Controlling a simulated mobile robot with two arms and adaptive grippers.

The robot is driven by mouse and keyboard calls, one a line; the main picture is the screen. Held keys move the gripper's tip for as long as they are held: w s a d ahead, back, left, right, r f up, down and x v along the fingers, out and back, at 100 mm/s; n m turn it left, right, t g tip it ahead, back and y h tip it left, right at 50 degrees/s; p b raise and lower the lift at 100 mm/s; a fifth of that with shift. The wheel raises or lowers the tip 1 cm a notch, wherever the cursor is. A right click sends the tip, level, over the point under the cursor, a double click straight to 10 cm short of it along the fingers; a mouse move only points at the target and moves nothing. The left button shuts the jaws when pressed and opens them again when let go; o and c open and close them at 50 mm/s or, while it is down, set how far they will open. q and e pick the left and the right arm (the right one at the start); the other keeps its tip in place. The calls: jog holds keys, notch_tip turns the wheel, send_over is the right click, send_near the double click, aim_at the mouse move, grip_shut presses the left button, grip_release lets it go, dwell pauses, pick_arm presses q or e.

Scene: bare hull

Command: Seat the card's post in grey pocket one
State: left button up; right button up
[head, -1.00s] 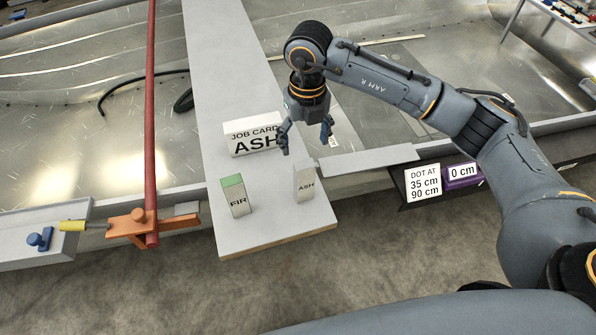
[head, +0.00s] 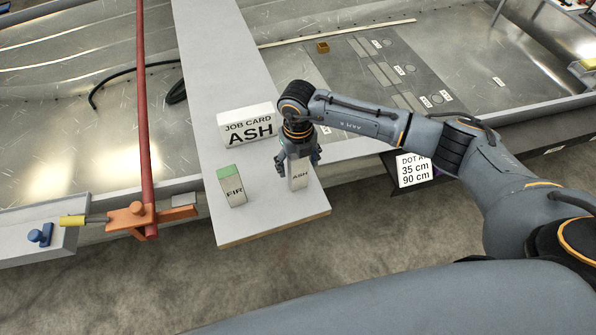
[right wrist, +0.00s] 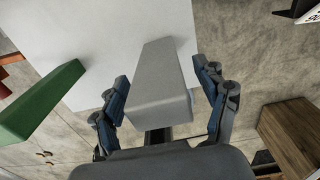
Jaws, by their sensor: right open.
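The job card (head: 248,126), a white block reading ASH, stands on the pale plank. The ASH post (head: 299,181), a light grey upright block, stands near the plank's front right corner. My right gripper (head: 298,162) is open and points down over the ASH post. In the right wrist view the ASH post (right wrist: 160,85) lies between the two open fingers (right wrist: 161,80), with a small gap showing each side. The FIR post (head: 233,192), with a green top, stands to its left. A dark grey panel (head: 385,75) in the hull has lighter patches; its small labels are unreadable. My left gripper is out of view.
The pale plank (head: 215,70) runs back across the hull. A red pole (head: 145,110) with an orange clamp (head: 138,217) stands left. A sign reading 35 cm, 90 cm (head: 413,171) is partly covered by my right arm.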

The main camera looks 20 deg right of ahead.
jog(key=shift+f, duration=0.15)
grip_shut()
dwell(0.4)
